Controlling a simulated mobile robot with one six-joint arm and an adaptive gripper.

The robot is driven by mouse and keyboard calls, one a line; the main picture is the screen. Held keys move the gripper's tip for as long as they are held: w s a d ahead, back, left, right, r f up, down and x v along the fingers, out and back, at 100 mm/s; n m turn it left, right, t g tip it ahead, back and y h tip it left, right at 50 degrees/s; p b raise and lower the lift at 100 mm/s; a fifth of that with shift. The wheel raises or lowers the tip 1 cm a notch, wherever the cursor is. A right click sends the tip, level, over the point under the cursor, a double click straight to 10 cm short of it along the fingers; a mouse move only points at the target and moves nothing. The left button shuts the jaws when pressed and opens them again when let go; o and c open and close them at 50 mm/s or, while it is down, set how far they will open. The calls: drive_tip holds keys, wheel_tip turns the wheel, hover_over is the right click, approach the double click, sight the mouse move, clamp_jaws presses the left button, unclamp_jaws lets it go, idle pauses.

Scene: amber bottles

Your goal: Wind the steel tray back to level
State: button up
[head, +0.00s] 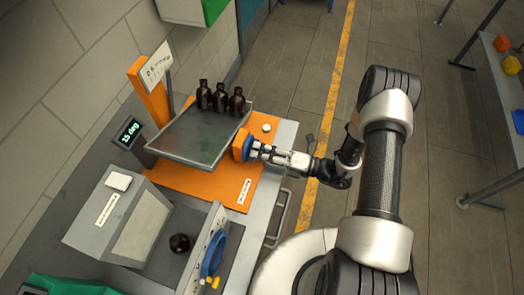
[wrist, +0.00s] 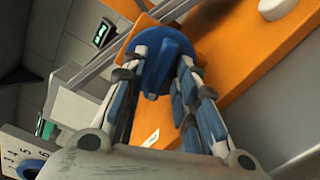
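The steel tray (head: 196,140) is tilted above an orange base (head: 205,183). Three dark amber bottles (head: 220,98) stand together at its far edge. A display (head: 131,132) beside the tray reads 15 deg. The blue knob (head: 248,149) is on an orange block at the tray's right side. My gripper (head: 258,151) is at the knob. In the wrist view the two fingers (wrist: 163,58) lie on either side of the raised bar of the blue knob (wrist: 158,75). I cannot tell whether both fingers press on it.
An orange post with a scale plate (head: 157,66) stands behind the tray. A grey box (head: 118,215), a dark round object (head: 181,243) and a panel with a blue ring (head: 213,254) are nearer.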

clamp_jaws()
